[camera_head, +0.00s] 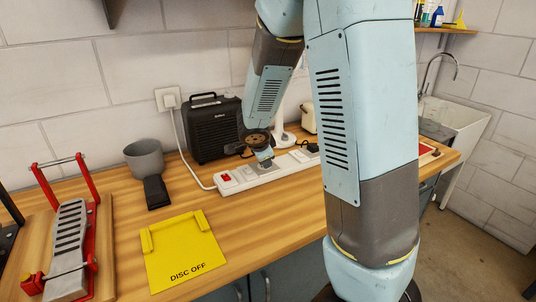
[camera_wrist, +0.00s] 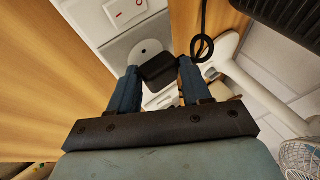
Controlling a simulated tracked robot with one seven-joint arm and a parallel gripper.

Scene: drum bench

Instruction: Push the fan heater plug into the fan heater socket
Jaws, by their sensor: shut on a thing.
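A white power strip (camera_head: 240,181) lies on the bench, with a red switch at its left end. It also fills the upper left of the wrist view (camera_wrist: 95,20). My gripper (camera_head: 264,159) is low over the strip, just right of the switch. In the wrist view my gripper (camera_wrist: 158,72) is shut on a black plug (camera_wrist: 159,71). The plug is over a grey socket plate with a pale round face (camera_wrist: 148,48), partly hidden by the plug. I cannot tell whether its pins touch the socket. The black fan heater (camera_head: 213,130) stands behind the strip.
Another black plug (camera_head: 310,147) sits at the strip's right end. A white stand base (camera_head: 284,139) is close behind the strip. A looped black cord (camera_wrist: 203,47) lies beside the plug. A grey cup-shaped thing (camera_head: 146,160) and a yellow tray (camera_head: 185,258) occupy the bench at left.

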